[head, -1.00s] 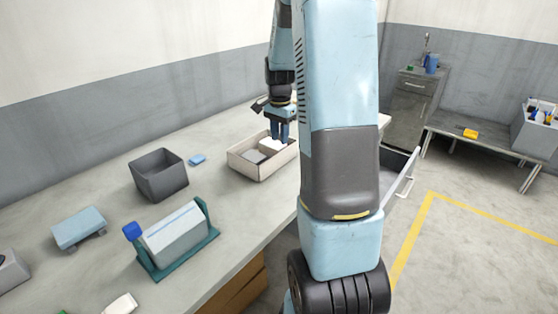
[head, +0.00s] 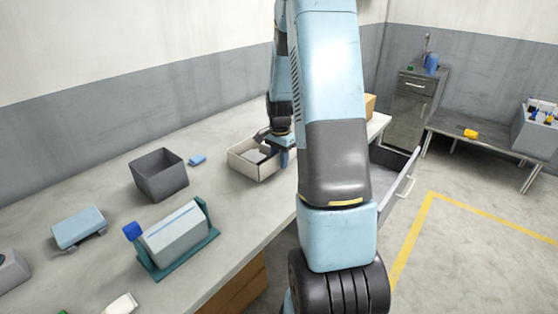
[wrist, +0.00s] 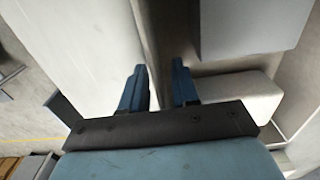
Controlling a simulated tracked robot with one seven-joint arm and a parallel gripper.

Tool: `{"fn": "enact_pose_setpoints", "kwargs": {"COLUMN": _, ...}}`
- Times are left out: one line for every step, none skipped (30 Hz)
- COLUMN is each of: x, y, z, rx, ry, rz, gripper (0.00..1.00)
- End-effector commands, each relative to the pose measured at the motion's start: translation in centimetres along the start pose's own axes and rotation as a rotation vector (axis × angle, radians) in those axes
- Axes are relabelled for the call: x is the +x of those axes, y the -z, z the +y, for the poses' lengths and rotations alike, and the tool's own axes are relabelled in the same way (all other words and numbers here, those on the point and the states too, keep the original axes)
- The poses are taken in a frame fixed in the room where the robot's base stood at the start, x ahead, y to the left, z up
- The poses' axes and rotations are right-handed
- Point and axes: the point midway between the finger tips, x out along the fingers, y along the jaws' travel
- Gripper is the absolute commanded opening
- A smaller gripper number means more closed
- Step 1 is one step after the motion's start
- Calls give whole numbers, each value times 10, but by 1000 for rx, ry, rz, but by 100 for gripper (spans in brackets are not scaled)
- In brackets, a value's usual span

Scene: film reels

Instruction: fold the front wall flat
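A cream open box (head: 246,171) stands on the workbench, in the middle of the head view. My gripper (head: 283,158) is low at its right side, by the long wall that faces the bench's front edge, and partly covers that wall. In the wrist view my gripper (wrist: 159,92) has its two blue fingers apart, with a dark strip showing between them. A broad pale panel (wrist: 75,45) lies left of the fingers; I cannot tell whether it is the front wall's outer face. A white block (wrist: 240,92) and a grey block (wrist: 250,25) lie to the right.
A dark grey bin (head: 160,178), a small blue piece (head: 198,160), a teal stand with a grey body (head: 178,240) and a blue-topped block (head: 78,228) are on the bench to the left. An open drawer (head: 402,185) sticks out right of my arm.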

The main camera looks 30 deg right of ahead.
Motion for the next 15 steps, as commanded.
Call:
{"fn": "enact_pose_setpoints", "kwargs": {"x": 0, "y": 0, "z": 0, "rx": 0, "ry": 0, "rz": 0, "gripper": 29}}
{"fn": "enact_pose_setpoints", "kwargs": {"x": 0, "y": 0, "z": 0, "rx": 0, "ry": 0, "rz": 0, "gripper": 26}}
{"fn": "enact_pose_setpoints", "kwargs": {"x": 0, "y": 0, "z": 0, "rx": 0, "ry": 0, "rz": 0, "gripper": 22}}
{"fn": "enact_pose_setpoints", "kwargs": {"x": 0, "y": 0, "z": 0, "rx": 0, "ry": 0, "rz": 0, "gripper": 19}}
{"fn": "enact_pose_setpoints", "kwargs": {"x": 0, "y": 0, "z": 0, "rx": 0, "ry": 0, "rz": 0, "gripper": 16}}
{"fn": "enact_pose_setpoints", "kwargs": {"x": 0, "y": 0, "z": 0, "rx": 0, "ry": 0, "rz": 0, "gripper": 13}}
{"fn": "enact_pose_setpoints", "kwargs": {"x": 0, "y": 0, "z": 0, "rx": 0, "ry": 0, "rz": 0, "gripper": 10}}
{"fn": "enact_pose_setpoints", "kwargs": {"x": 0, "y": 0, "z": 0, "rx": 0, "ry": 0, "rz": 0, "gripper": 7}}
{"fn": "enact_pose_setpoints", "kwargs": {"x": 0, "y": 0, "z": 0, "rx": 0, "ry": 0, "rz": 0, "gripper": 3}}
{"fn": "enact_pose_setpoints", "kwargs": {"x": 0, "y": 0, "z": 0, "rx": 0, "ry": 0, "rz": 0, "gripper": 0}}
{"fn": "enact_pose_setpoints", "kwargs": {"x": 0, "y": 0, "z": 0, "rx": 0, "ry": 0, "rz": 0, "gripper": 0}}
{"fn": "enact_pose_setpoints", "kwargs": {"x": 0, "y": 0, "z": 0, "rx": 0, "ry": 0, "rz": 0, "gripper": 0}}
{"fn": "enact_pose_setpoints", "kwargs": {"x": 0, "y": 0, "z": 0, "rx": 0, "ry": 0, "rz": 0, "gripper": 0}}
{"fn": "enact_pose_setpoints", "kwargs": {"x": 0, "y": 0, "z": 0, "rx": 0, "ry": 0, "rz": 0, "gripper": 0}}
{"fn": "enact_pose_setpoints", "kwargs": {"x": 0, "y": 0, "z": 0, "rx": 0, "ry": 0, "rz": 0, "gripper": 0}}
